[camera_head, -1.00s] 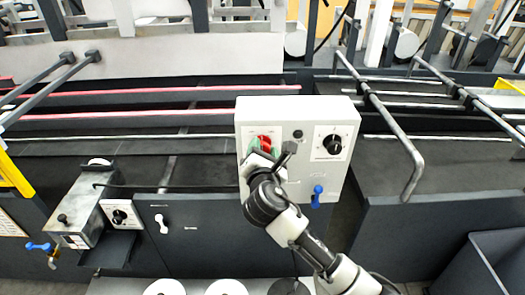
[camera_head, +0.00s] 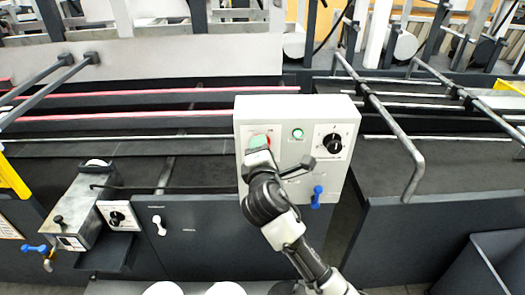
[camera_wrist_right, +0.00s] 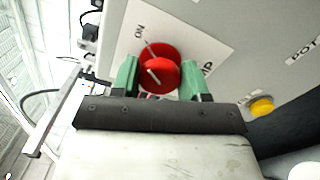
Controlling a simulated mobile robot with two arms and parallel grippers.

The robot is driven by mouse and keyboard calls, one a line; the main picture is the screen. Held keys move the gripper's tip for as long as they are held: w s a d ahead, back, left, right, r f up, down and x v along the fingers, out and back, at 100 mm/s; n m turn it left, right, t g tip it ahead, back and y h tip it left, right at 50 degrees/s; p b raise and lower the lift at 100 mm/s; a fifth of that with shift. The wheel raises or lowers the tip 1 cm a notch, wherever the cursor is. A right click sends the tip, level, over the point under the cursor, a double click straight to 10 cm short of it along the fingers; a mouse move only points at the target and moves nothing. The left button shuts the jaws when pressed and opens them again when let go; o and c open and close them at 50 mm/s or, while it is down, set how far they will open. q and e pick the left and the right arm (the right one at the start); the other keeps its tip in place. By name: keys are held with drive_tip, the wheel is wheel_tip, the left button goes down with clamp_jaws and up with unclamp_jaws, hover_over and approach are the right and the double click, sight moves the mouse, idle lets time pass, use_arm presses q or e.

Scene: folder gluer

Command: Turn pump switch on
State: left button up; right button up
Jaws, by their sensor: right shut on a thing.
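The red pump switch (camera_wrist_right: 158,69) is a round knob on a white label on the control box (camera_head: 225,175). In the head view the fingers hide most of the switch. A lamp (camera_head: 298,133) to the right of the switch shows green. My left gripper is not in view.
A black dial (camera_head: 333,144) sits right of the lamp. A blue toggle (camera_head: 317,196) is lower on the box. Bent metal bars (camera_head: 398,140) stand to the right. A grey unit with a dial (camera_head: 117,217) stands at lower left.

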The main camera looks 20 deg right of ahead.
idle(0.4)
drive_tip(key=o, duration=0.9)
drive_tip(key=b+v, duration=0.2)
drive_tip(key=v, duration=0.8)
drive_tip(key=shift+s+a, duration=0.1)
drive_tip(key=shift+s, duration=0.3)
